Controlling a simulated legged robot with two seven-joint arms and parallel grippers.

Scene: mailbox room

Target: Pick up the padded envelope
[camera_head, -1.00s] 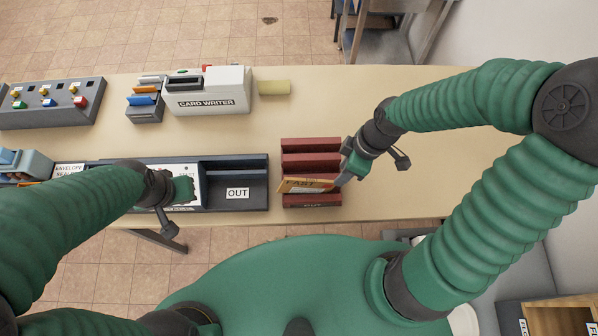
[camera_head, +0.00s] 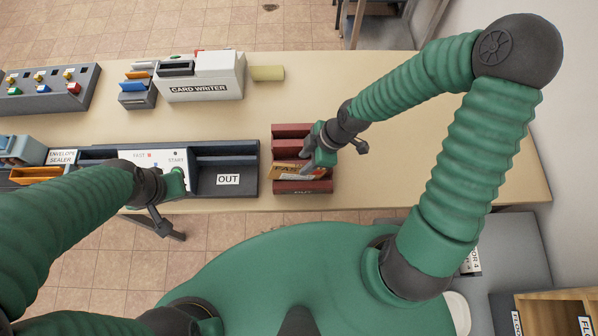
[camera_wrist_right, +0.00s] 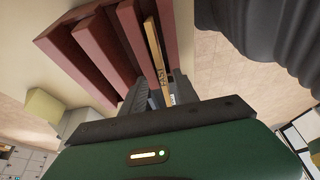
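An orange-yellow padded envelope (camera_head: 287,171) marked "FAST" stands in the front part of the dark red slotted rack (camera_head: 302,187). It also shows edge-on in the right wrist view (camera_wrist_right: 154,52). My right gripper (camera_head: 308,163) is at the envelope's right end, above the rack. In the wrist view its two fingers (camera_wrist_right: 160,90) stand on either side of the envelope and look apart; contact is not clear. My left gripper (camera_head: 180,184) is over the envelope sealer's panel, and its fingers are too hidden to read.
The envelope sealer (camera_head: 228,190) with its "OUT" tray lies left of the rack. The table (camera_head: 420,160) is clear to the right of the rack.

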